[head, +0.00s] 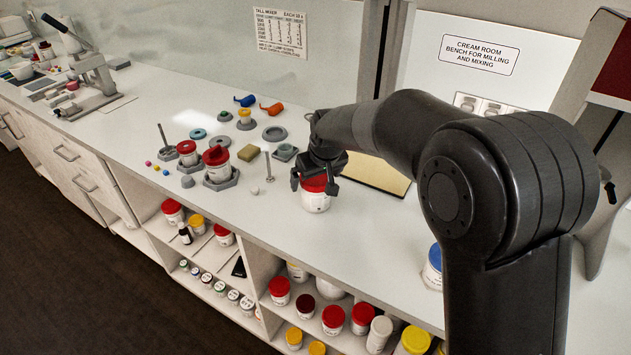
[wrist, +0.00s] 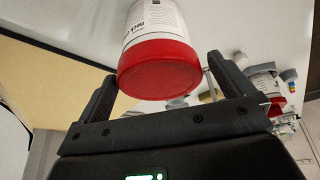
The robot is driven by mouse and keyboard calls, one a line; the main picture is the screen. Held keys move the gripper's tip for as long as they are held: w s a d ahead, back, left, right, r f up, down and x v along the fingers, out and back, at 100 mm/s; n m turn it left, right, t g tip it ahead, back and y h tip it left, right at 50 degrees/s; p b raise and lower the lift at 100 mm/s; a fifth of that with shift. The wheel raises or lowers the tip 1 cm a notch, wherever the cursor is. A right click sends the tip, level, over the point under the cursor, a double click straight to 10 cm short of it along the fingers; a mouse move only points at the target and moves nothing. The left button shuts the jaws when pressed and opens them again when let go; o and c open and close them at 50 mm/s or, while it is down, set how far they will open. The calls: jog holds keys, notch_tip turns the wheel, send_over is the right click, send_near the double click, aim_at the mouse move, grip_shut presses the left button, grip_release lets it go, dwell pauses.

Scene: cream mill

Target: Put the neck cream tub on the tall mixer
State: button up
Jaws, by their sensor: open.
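The neck cream tub (head: 316,203) is white with a red lid and stands upright on the bench. In the wrist view its red lid (wrist: 160,72) and part of a label beginning "neck" show. My gripper (head: 318,182) is over the tub from above, open, with one finger on either side of the lid. Gaps show between the lid and the fingers in the wrist view. A grey stand with a lever (head: 92,78) is at the far left of the bench; I cannot tell whether it is the tall mixer. A "Tall mixer" notice (head: 279,31) hangs on the wall.
Left of my gripper are red-lidded tubs (head: 217,166) on grey bases, rings, a thin post (head: 268,167) and a sponge-like block (head: 249,152). A tan board (head: 375,173) lies behind. Shelves below hold several tubs. The bench front left of the tub is fairly clear.

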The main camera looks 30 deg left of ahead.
jog(key=v, duration=0.9)
jog(key=shift+r, duration=0.2)
jog(key=shift+d, duration=0.1)
jog(key=s+d+r+m+t+h, duration=0.15)
jog(key=d+r, duration=0.25)
jog(key=d, duration=0.9)
jog(key=s+d+r+m, duration=0.1)
jog(key=d+r+m, duration=0.2)
jog(key=d, duration=0.9)
jog(key=s+d+f+m+h, duration=0.1)
jog(key=s+d+m, duration=0.2)
jog(key=s+d, duration=0.5)
jog(key=s+d+f+m+t+h, duration=0.1)
jog(key=s+d+m, duration=0.3)
jog(key=s+d, duration=0.4)
jog(key=d+f, duration=0.1)
jog(key=d, duration=0.3)
jog(key=shift+s+d+f, duration=0.25)
jog(key=shift+s+d, duration=0.15)
